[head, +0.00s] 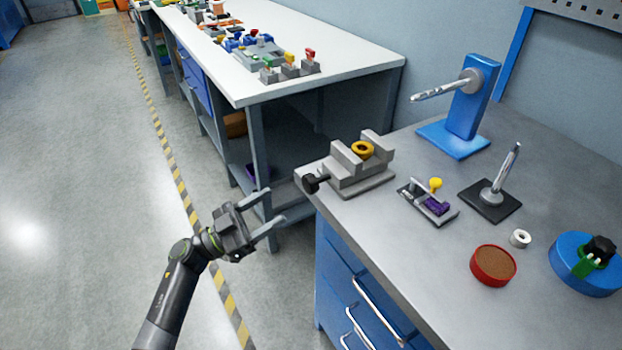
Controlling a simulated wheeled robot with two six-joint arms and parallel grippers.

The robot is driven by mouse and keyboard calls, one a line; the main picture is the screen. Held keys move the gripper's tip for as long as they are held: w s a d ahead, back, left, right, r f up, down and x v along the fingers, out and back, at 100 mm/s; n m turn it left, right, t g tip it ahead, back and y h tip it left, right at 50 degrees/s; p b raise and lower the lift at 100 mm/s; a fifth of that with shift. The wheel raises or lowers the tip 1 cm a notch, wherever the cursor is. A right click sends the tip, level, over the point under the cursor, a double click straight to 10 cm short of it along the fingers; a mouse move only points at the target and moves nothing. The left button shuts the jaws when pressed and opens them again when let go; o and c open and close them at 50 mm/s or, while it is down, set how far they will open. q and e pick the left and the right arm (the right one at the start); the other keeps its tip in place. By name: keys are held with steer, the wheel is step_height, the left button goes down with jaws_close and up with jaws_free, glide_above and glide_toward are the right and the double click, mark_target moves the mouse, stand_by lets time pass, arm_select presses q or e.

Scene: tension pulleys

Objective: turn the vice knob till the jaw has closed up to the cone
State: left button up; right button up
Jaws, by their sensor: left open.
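The grey vice (361,184) stands at the left corner of the grey workbench. Its black knob (311,183) sticks out on the left side, at the bench edge. A yellow ring-like piece, which looks like the cone (363,149), sits between the two jaws. The near jaw (346,159) appears close to it; I cannot tell whether they touch. My left gripper (275,222) is open and empty, left of the bench and apart from the knob, over the floor. My right gripper is not in view.
A white table (330,40) stands behind.

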mark_target(305, 186)
arm_select(q)
steer(key=p+x, duration=0.1)
steer(key=x, duration=1)
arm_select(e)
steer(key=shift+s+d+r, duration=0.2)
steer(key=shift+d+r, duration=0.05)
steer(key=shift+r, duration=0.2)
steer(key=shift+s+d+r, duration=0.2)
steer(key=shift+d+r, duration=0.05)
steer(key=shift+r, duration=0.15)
arm_select(q)
steer(key=shift+f, duration=0.1)
steer(key=c, duration=1)
steer(key=shift+o, duration=0.2)
steer(key=shift+m, duration=0.3)
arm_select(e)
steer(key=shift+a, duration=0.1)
arm_select(q)
steer(key=shift+m+g+p, duration=0.4)
steer(key=shift+m+g, duration=0.4)
steer(key=shift+m, duration=0.4)
steer(key=shift+f+m+g, duration=0.1)
steer(key=shift+m+g, duration=0.65)
steer(key=shift+m, duration=0.75)
steer(key=shift+f+m+g, duration=0.1)
steer(key=shift+m+g, duration=0.65)
steer(key=shift+m, duration=0.75)
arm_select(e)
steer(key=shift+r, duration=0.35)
